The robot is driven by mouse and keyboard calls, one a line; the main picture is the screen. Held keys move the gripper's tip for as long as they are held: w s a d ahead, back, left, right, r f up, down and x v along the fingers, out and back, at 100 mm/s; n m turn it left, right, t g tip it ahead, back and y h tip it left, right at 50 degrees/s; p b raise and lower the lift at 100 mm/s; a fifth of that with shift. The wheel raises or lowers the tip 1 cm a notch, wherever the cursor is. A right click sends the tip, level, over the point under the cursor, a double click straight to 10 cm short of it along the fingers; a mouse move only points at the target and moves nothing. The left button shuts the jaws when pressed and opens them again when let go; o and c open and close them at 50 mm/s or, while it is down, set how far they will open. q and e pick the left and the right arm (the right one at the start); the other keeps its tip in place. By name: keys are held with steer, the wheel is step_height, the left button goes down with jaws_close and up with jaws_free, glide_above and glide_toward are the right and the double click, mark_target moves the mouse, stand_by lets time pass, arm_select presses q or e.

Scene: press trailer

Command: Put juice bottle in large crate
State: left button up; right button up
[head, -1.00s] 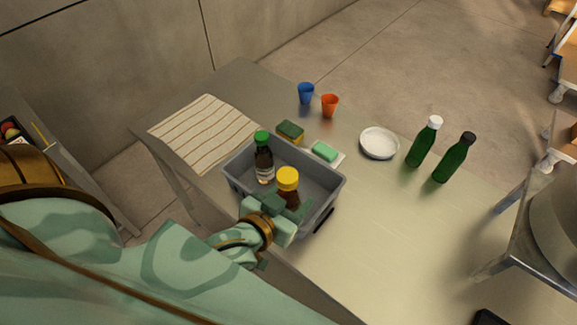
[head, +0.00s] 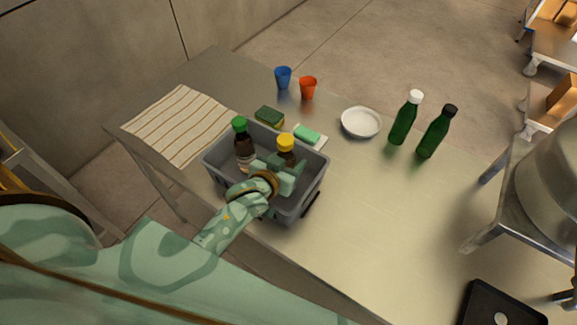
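The large grey crate (head: 313,190) stands on the table near its front edge. A dark brown bottle with a yellow cap (head: 286,143) is upright inside the crate, in its right half; its lower part is hidden by my gripper. A dark bottle with a green cap (head: 241,141) and a pale label is in the crate's left half. My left gripper (head: 279,165) is over the crate, its fingers around or right in front of the yellow-capped bottle. I cannot tell whether they grip it. My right gripper is out of view.
A sponge (head: 269,116), a green soap bar (head: 307,134), blue (head: 283,77) and orange (head: 308,88) cups and a white plate (head: 361,122) lie behind the crate. Two green bottles (head: 405,119) stand to the right. A striped cloth (head: 180,125) lies left.

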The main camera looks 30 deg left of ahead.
arm_select(q)
steer(key=shift+f, duration=0.85)
steer(key=shift+f, duration=0.15)
steer(key=o, duration=1.4)
steer(key=p+v, duration=0.1)
steer(key=v, duration=1.1)
steer(key=shift+s, duration=0.1)
